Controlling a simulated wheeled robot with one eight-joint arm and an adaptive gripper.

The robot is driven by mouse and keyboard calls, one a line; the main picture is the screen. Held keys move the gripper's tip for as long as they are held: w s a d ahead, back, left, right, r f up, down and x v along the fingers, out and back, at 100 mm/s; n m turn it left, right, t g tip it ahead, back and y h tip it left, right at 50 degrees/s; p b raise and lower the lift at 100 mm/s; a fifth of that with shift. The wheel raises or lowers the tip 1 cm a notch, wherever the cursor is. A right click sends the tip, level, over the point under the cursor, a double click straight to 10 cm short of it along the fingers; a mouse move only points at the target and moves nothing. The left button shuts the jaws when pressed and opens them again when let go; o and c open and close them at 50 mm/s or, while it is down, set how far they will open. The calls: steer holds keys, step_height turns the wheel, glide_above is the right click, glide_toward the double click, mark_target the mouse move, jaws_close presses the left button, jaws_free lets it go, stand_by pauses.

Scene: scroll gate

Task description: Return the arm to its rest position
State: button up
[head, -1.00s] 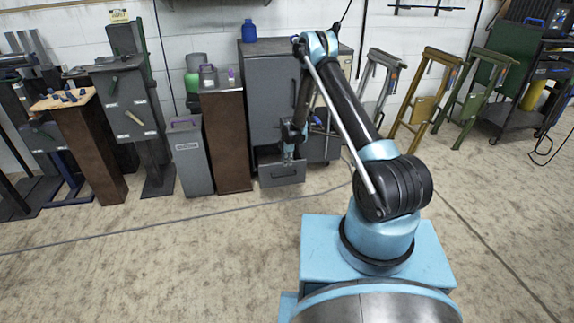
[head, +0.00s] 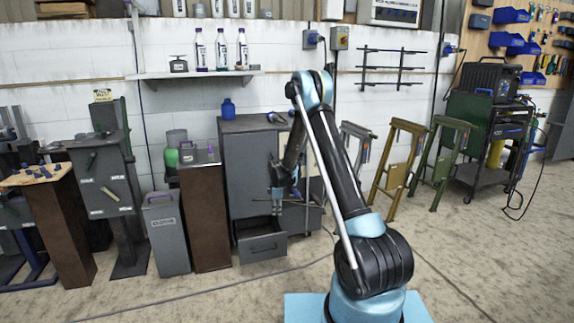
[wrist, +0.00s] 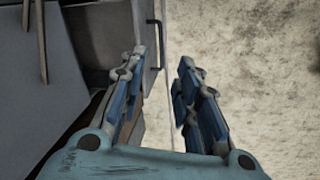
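My arm reaches over toward a grey cabinet (head: 252,165). My gripper (head: 277,208) hangs pointing down in front of the cabinet, above its pulled-out bottom drawer (head: 262,247). In the wrist view my gripper (wrist: 163,62) has its two blue-padded fingers apart, with nothing between them. Beyond the fingers show the drawer's front edge with its handle (wrist: 155,50) and the bare floor (wrist: 240,50). The drawer's inside is mostly hidden in the head view.
A grey bin (head: 166,235) and a brown pedestal (head: 206,215) stand left of the cabinet. Yellow (head: 397,165) and green (head: 440,155) stands are to the right. The floor in front is clear.

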steer(key=s+d+r+m, duration=0.2)
steer(key=s+d+r, duration=0.25)
steer(key=r, duration=0.25)
steer(key=s+d+r+m, duration=0.25)
steer(key=s+r, duration=0.25)
steer(key=r, duration=0.3)
steer(key=s+d+r+m, duration=0.2)
steer(key=s+d+r, duration=0.25)
steer(key=r, duration=0.25)
steer(key=s+d+r+m, duration=0.2)
steer(key=s+d+r, duration=0.15)
steer(key=s, duration=0.45)
steer(key=s+d+r+m, duration=0.2)
steer(key=s+d+r, duration=0.15)
steer(key=s, duration=0.35)
steer(key=s+d+f+m, duration=0.2)
steer(key=s, duration=0.6)
steer(key=s+d+f+m, duration=0.2)
steer(key=s+m, duration=0.1)
steer(key=s, duration=0.4)
steer(key=s+d+f+m, duration=0.2)
steer(key=s, duration=0.6)
steer(key=shift+s+m+h, duration=0.3)
steer(key=shift+s+m, duration=0.05)
steer(key=shift+w+f, duration=0.2)
steer(key=shift+w, duration=0.25)
